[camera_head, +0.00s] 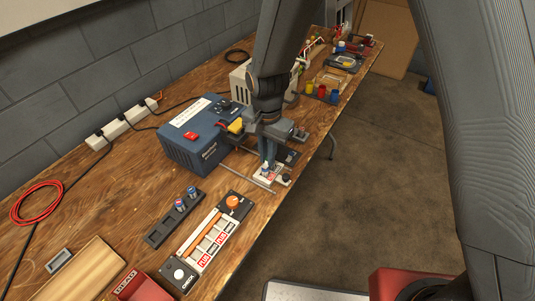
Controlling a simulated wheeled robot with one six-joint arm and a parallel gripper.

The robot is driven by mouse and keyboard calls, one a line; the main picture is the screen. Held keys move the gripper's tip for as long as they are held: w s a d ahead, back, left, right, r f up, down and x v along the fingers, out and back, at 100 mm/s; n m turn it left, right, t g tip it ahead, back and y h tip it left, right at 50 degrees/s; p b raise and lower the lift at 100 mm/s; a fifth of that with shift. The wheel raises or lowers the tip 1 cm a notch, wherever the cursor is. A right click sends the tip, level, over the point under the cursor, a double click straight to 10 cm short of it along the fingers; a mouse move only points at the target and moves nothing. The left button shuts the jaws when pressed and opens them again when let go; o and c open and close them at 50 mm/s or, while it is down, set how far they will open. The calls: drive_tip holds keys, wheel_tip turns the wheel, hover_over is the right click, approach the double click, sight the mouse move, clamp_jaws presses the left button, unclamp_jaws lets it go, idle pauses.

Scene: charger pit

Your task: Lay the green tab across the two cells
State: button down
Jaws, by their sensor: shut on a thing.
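Two small upright cells, blue with pinkish tops, stand in a dark holder on the bench: a nearer cell (180,205) and a farther cell (192,192). My gripper (267,167) points down beyond them to the right, low over a small pale block (271,177) near the bench's right edge. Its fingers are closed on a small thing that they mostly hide. I cannot make out its colour or shape. I cannot pick out the green tab for certain anywhere in view.
A blue box with a red switch (192,134) stands just left of my gripper. A panel with an orange knob (233,202) and a white button lies in front. A wooden tray (85,270) and a red cable coil (37,201) are at left. Thin rods lie near the gripper.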

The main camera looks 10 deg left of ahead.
drive_tip(key=shift+f, duration=0.3)
idle(0.8)
drive_tip(key=c, duration=1.7)
unclamp_jaws()
drive_tip(key=shift+r, duration=0.1)
drive_tip(key=shift+r+p, duration=2.8)
drive_tip(key=shift+r, duration=0.65)
